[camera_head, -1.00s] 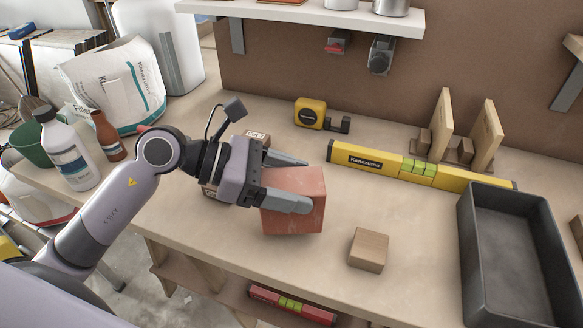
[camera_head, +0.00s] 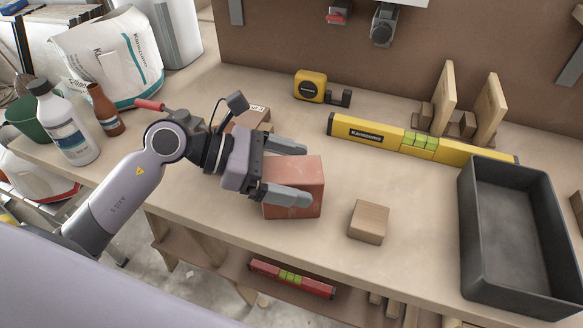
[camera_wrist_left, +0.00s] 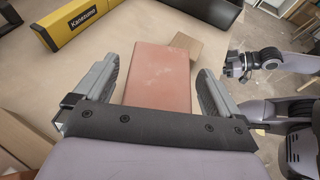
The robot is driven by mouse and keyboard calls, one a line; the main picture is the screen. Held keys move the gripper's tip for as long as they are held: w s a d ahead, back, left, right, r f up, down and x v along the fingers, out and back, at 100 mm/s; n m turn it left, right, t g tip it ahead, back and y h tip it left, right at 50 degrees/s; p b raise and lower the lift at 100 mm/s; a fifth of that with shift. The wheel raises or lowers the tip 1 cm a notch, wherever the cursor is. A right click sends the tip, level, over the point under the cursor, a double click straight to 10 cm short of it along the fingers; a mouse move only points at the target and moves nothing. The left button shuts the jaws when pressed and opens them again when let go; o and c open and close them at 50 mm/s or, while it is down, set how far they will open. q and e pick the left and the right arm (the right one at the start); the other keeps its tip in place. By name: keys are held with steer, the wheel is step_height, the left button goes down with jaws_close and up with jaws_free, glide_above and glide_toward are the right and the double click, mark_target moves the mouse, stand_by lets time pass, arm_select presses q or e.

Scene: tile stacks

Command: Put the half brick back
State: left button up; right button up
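The half brick (camera_head: 310,190) is a red block standing on the workbench near its front edge. It also shows in the left wrist view (camera_wrist_left: 158,78). My left gripper (camera_head: 300,172) is around it, one finger on each side. In the left wrist view a gap shows between each finger and the brick, so the gripper is open. A brown block with a white label (camera_head: 252,117) is partly hidden behind my left wrist. What seems to be my right gripper (camera_wrist_left: 238,68) shows small at the right of the left wrist view; its fingers are unclear.
A small wooden block (camera_head: 368,221) lies right of the brick. A yellow level (camera_head: 367,133), a tape measure (camera_head: 310,86) and wooden bookend-like pieces (camera_head: 444,98) are behind. A dark tray (camera_head: 466,235) is at the right. Bottles (camera_head: 66,128) stand at the left.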

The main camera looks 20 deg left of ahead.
arm_select(q)
steer(key=shift+r, duration=0.15)
steer(key=b+v, duration=0.1)
steer(key=v, duration=1.1)
steer(key=shift+b, duration=0.4)
steer(key=shift+s, duration=0.1)
